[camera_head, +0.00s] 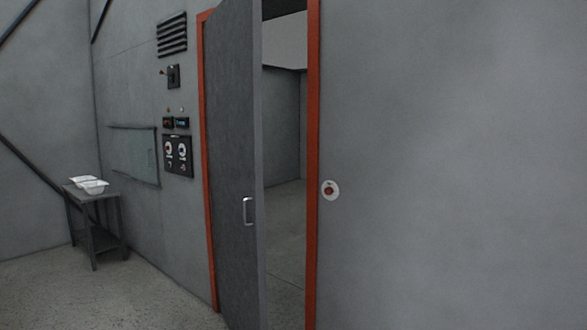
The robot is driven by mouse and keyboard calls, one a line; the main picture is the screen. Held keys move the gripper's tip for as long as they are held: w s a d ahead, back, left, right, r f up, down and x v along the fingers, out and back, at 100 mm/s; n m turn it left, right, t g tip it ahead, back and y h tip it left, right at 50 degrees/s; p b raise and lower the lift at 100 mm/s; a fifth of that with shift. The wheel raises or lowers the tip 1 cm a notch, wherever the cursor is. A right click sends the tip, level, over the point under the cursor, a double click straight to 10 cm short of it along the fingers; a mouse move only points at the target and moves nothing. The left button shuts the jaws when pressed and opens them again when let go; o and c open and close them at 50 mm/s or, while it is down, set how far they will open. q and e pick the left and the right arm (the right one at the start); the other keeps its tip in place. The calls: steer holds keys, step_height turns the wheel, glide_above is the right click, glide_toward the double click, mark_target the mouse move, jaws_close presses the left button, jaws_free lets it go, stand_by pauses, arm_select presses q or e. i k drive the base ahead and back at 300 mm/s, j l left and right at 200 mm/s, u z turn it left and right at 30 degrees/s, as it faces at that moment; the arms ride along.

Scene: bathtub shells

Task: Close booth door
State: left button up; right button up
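The booth door (234,130) is a tall dark grey panel in an orange-red frame (313,150). It stands partly open, with its left edge by the left side of the frame. Its free edge, in the middle of the view, is apart from the right side of the frame. A small pale handle (248,211) is on the door's face near that free edge. A grey inner room shows through the gap. Neither of my grippers is in view.
A round plate with a red button (329,190) is on the wall right of the frame. Control panels (178,156) and a window (137,155) are on the left wall. A small dark table (109,203) holds white trays (94,187). The floor before the door looks clear.

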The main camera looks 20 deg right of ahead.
mark_target(234, 57)
steer(key=z, duration=0.15)
steer(key=i+j+u, duration=0.1)
steer(key=i, duration=0.4)
steer(key=i+j+u, duration=0.15)
steer(key=i, duration=0.4)
steer(key=j, duration=0.1)
